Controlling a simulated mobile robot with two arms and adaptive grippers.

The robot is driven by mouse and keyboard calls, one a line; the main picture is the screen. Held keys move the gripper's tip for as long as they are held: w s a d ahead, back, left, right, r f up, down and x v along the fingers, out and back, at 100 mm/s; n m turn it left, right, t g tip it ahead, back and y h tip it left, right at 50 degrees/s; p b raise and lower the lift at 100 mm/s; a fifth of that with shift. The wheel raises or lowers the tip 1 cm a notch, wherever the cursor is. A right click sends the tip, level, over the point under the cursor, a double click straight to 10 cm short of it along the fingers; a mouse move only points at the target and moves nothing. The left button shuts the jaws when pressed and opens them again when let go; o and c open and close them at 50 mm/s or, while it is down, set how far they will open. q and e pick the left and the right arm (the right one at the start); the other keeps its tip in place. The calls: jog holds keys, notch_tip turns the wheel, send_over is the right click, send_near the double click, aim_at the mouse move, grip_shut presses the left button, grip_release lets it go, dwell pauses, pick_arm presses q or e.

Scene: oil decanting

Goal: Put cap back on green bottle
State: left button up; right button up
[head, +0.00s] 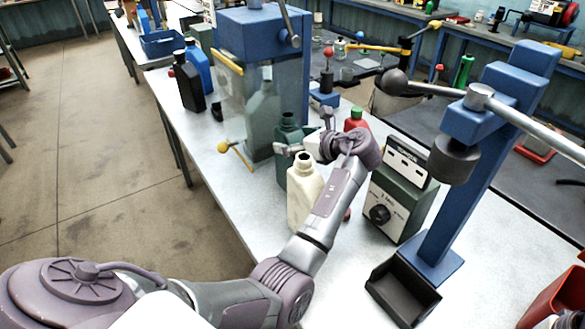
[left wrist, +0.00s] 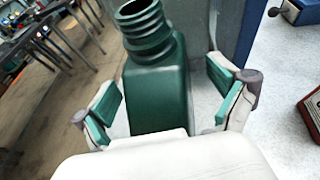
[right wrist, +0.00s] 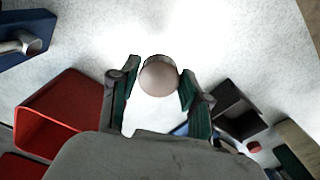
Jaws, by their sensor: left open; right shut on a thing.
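The green bottle (head: 289,135) stands upright on the white bench in the head view, partly hidden behind a cream bottle (head: 303,195). In the left wrist view the green bottle (left wrist: 158,90) shows its bare threaded neck, with no cap on it. My left gripper (head: 305,133) is open, with its fingers (left wrist: 172,100) on either side of the green bottle's body and gaps showing. My right gripper (right wrist: 160,84) is shut on a round, pale brownish cap-like thing (right wrist: 159,76), over the white bench top. The right gripper does not show in the head view.
A blue press (head: 505,100) and a green box with a dial (head: 400,195) stand right of the bottles. A black tray (head: 403,290) lies in front.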

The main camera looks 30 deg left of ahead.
pick_arm(q)
grip_shut()
jog(key=shift+r, duration=0.25)
dwell(0.5)
